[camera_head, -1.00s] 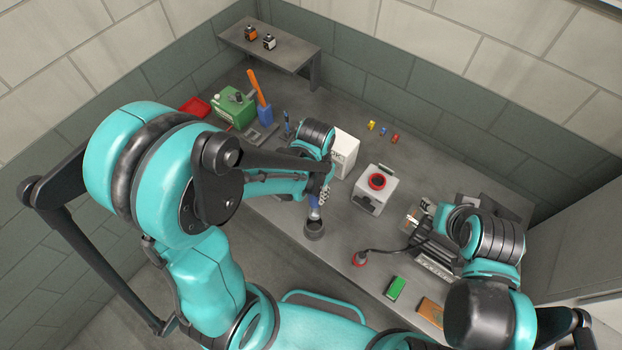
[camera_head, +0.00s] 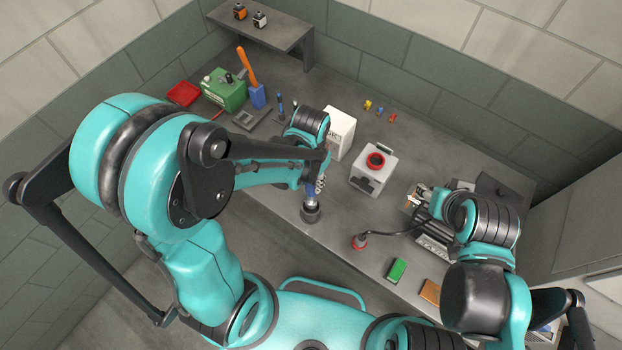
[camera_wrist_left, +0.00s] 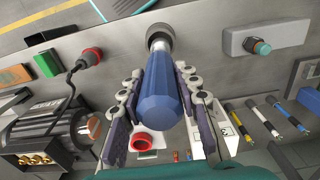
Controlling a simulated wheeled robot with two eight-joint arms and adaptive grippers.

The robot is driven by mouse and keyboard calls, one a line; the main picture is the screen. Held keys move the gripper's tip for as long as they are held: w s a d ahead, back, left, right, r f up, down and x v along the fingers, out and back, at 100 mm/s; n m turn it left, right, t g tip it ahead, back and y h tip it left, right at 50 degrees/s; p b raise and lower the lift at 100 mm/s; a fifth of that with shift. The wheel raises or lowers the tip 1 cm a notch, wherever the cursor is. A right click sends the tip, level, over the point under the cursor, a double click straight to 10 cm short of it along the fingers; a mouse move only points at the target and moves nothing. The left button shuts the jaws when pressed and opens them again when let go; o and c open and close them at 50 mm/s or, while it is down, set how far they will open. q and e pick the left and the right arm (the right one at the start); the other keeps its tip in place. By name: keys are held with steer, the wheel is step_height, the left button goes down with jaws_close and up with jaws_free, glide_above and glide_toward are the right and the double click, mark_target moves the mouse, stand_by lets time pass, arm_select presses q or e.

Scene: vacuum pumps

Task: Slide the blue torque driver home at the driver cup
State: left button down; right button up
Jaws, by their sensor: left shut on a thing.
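The blue torque driver (camera_wrist_left: 160,100) stands in the jaws of my left gripper (camera_wrist_left: 160,110), which is shut on its handle, one finger on each side. In the head view the driver (camera_head: 310,190) points down at the dark round driver cup (camera_head: 311,214), near the bench's front edge. The driver's silver shaft meets the cup mouth in the wrist view, where the cup (camera_wrist_left: 160,36) lies beyond the handle. How deep the tip sits is hidden. My right gripper (camera_head: 413,200) is by the machine at the right; its fingers are too small to judge.
A white box (camera_head: 340,130) stands just behind my left gripper. A grey-white unit with a red ring (camera_head: 375,160) is to its right. A red-ended cable plug (camera_head: 360,241), a green block (camera_head: 397,269) and a brown block (camera_head: 430,291) lie near the front edge.

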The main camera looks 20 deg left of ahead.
mark_target(311, 194)
stand_by(0.3)
arm_select(q)
steer(key=f+b, duration=0.1)
steer(key=b, duration=0.1)
steer(key=shift+b, duration=0.4)
steer(key=shift+r, duration=0.25)
steer(key=shift+f+b, duration=3.6)
steer(key=shift+f, duration=0.3)
